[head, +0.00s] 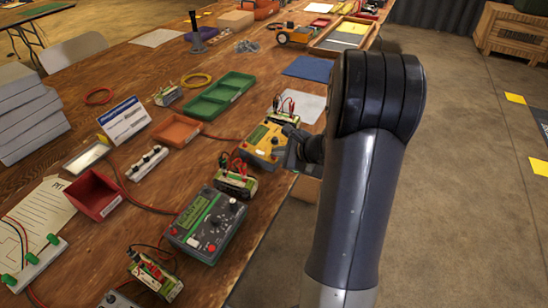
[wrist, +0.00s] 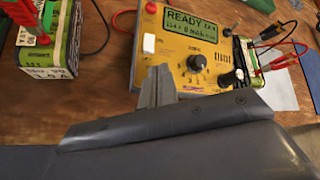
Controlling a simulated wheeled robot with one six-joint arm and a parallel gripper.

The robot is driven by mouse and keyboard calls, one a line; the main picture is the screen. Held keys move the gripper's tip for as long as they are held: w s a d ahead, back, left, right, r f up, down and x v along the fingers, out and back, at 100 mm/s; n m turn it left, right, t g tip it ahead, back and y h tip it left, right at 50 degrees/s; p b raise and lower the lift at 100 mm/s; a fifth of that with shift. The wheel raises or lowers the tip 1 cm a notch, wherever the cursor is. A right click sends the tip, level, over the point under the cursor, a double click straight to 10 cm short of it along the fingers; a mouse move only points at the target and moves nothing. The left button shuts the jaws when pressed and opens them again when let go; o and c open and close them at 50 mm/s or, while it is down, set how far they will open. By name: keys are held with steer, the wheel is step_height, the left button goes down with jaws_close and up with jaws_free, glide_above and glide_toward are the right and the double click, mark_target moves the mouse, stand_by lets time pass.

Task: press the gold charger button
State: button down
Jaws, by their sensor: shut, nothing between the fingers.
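The gold charger (head: 258,137) sits on the wooden table, left of my arm in the head view. In the wrist view the gold charger (wrist: 172,62) fills the upper middle. Its lit green screen reads READY. A white square button (wrist: 149,43) is on its left side, with a red round button (wrist: 151,8) above it. A dark knob (wrist: 195,63) is below the screen. My gripper (head: 288,143) is shut and empty, at the charger's right side in the head view. In the wrist view my gripper (wrist: 158,80) covers the panel's lower left edge, below the white button; contact cannot be told.
Battery packs with clipped leads stand either side of the charger, one at left (wrist: 48,50) and one at right (wrist: 238,62). A grey-green charger (head: 207,224) sits nearer. Green trays (head: 205,105) lie beyond.

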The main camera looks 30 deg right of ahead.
steer(key=shift+f, duration=0.15)
stand_by(0.4)
steer(key=shift+s+r+p, duration=0.1)
steer(key=shift+r+p, duration=0.3)
steer(key=shift+r, duration=0.35)
steer(key=shift+d, duration=0.1)
steer(key=r+p, duration=0.2)
steer(key=r, duration=0.1)
steer(key=r+p, duration=0.1)
steer(key=r, duration=0.1)
steer(key=shift+s+d+p, duration=0.25)
steer(key=shift+s+p, duration=0.05)
steer(key=shift+s, duration=0.05)
steer(key=shift+a, duration=0.1)
stand_by(0.4)
